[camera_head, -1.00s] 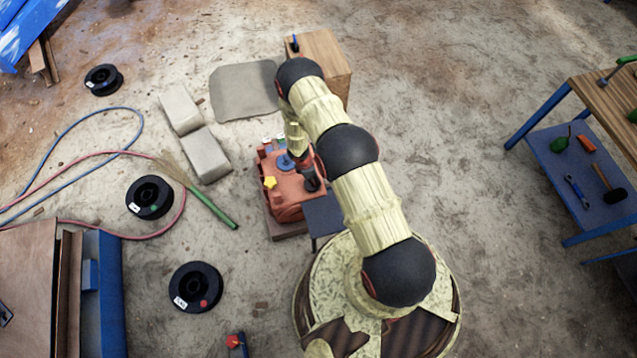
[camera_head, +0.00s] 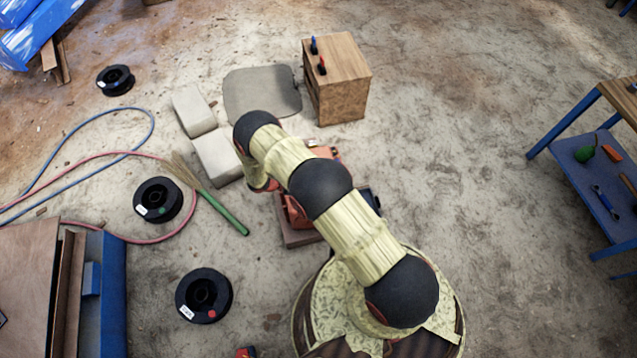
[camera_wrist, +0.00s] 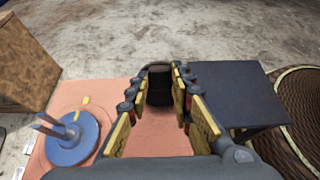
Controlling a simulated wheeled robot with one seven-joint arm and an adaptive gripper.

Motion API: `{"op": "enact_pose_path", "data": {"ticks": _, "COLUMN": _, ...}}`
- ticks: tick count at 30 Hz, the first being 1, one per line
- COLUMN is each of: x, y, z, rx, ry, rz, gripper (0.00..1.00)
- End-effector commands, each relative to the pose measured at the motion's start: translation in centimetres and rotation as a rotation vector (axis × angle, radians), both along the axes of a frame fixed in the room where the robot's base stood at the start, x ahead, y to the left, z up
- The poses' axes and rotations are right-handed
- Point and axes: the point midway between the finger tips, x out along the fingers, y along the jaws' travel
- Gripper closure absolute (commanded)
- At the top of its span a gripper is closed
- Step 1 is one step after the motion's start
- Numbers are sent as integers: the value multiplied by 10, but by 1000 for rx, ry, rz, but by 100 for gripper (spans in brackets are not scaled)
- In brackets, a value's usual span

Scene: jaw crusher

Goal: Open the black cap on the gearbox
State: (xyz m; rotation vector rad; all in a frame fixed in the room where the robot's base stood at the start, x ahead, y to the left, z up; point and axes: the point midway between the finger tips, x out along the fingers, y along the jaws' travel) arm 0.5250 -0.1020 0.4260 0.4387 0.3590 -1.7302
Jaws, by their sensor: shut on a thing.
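The red gearbox (camera_head: 297,213) stands on the floor in front of my base, mostly hidden under my arm in the head view. In the wrist view its orange-red top (camera_wrist: 110,95) fills the middle. The black cap (camera_wrist: 160,85), a short dark cylinder, stands on that top near its right edge. My gripper (camera_wrist: 162,80) has its yellow-padded fingers on either side of the cap and is shut on it. The cap and fingers are hidden in the head view.
A blue round part (camera_wrist: 72,142) with upright prongs sits left of my fingers. A dark flat surface (camera_wrist: 235,95) lies right of the gearbox. A wooden cabinet (camera_head: 345,100) stands beyond. Pale blocks (camera_head: 218,155) and a green-handled broom (camera_head: 225,212) lie to the left.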

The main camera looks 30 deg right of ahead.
Motion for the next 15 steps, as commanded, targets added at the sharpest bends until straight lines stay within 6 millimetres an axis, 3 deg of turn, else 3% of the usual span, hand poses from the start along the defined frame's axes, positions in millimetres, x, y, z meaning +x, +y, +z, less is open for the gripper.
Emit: {"op": "enact_pose_path", "data": {"ticks": 15, "x": -4, "y": 4, "z": -2, "rx": -124, "ry": 25, "rz": 1, "gripper": 100}}
